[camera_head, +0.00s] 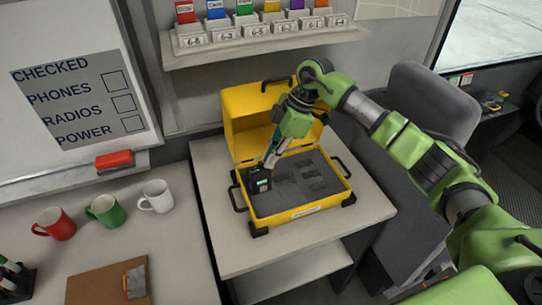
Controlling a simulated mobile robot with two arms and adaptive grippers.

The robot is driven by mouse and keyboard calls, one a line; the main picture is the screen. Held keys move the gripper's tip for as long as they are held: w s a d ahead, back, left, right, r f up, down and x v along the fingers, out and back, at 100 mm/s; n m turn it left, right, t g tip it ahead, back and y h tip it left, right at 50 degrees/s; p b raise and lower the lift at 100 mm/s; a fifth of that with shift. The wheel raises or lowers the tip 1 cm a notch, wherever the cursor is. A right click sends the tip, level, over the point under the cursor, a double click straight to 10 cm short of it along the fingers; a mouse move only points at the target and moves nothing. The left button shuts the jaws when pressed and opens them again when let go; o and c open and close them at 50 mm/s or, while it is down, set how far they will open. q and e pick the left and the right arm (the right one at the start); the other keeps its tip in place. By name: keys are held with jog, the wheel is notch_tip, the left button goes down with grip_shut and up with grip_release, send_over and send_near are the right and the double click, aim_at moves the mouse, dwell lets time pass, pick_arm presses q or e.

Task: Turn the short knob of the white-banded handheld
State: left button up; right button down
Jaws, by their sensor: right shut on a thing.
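A black handheld (257,184) with a small greenish screen is at the left end of the open yellow case (330,206). It looks upright or tilted against the grey foam. My right gripper (268,162) reaches down from the upper right and is shut at the top of this handheld. The fingers hide its top, so I cannot tell whether they hold the knob or the body. A white band is too small to make out. My left gripper is out of view.
The case stands on a light table (229,252) with its lid raised behind. A red mug (55,224), green mug (104,210) and white mug (156,197) stand on the left counter. A shelf (255,46) of coloured cards is above. A grey seat (436,105) is right.

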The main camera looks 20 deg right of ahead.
jog(key=shift+w+n+g, duration=0.15)
jog(key=shift+n+g, duration=0.45)
jog(key=shift+n, duration=0.9)
jog(key=c, duration=2.1)
grip_release()
jog(key=shift+c, duration=0.2)
jog(key=v, duration=1.2)
